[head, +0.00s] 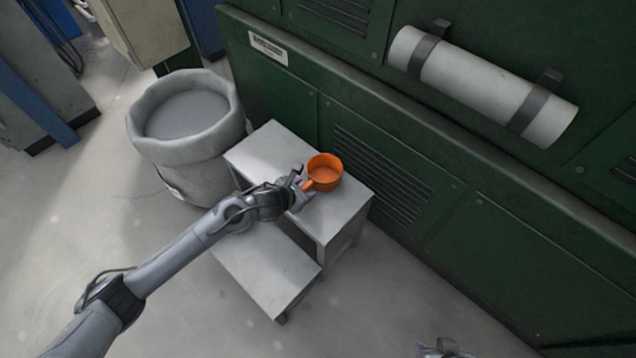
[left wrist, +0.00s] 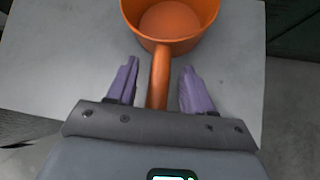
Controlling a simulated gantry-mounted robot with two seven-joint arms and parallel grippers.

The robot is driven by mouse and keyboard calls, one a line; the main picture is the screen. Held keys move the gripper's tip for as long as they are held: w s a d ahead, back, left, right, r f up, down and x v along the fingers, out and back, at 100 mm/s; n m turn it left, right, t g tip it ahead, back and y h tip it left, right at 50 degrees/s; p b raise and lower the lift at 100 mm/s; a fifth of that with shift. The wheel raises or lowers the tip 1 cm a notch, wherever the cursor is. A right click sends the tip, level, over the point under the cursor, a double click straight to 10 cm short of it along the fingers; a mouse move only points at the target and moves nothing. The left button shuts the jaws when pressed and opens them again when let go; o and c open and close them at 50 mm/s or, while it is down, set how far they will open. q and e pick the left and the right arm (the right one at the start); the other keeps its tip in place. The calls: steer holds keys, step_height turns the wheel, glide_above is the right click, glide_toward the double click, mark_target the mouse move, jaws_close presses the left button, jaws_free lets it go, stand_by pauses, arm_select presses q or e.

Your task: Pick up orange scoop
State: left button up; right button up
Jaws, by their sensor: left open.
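The orange scoop (head: 325,170) stands upright on the upper step of a grey step stool, its handle pointing toward my left arm. In the left wrist view the scoop's round cup (left wrist: 172,22) is at the top and its handle (left wrist: 159,75) runs down between my fingers. My left gripper (head: 303,184) is open at the handle. In the left wrist view the two purple fingers of the gripper (left wrist: 160,90) stand on either side of the handle, with gaps visible. My right gripper (head: 440,350) shows only in part at the bottom edge of the head view.
The step stool (head: 262,265) stands against a green cabinet (head: 440,215) with vents. A large grey bin (head: 190,165) stands left of the stool. A white cylinder (head: 480,85) is strapped to the cabinet. The floor in front is clear.

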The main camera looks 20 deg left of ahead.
arm_select(q)
steer(key=shift+x, duration=0.8)
jaws_close()
steer(key=shift+r, duration=0.1)
steer(key=shift+r, duration=0.1)
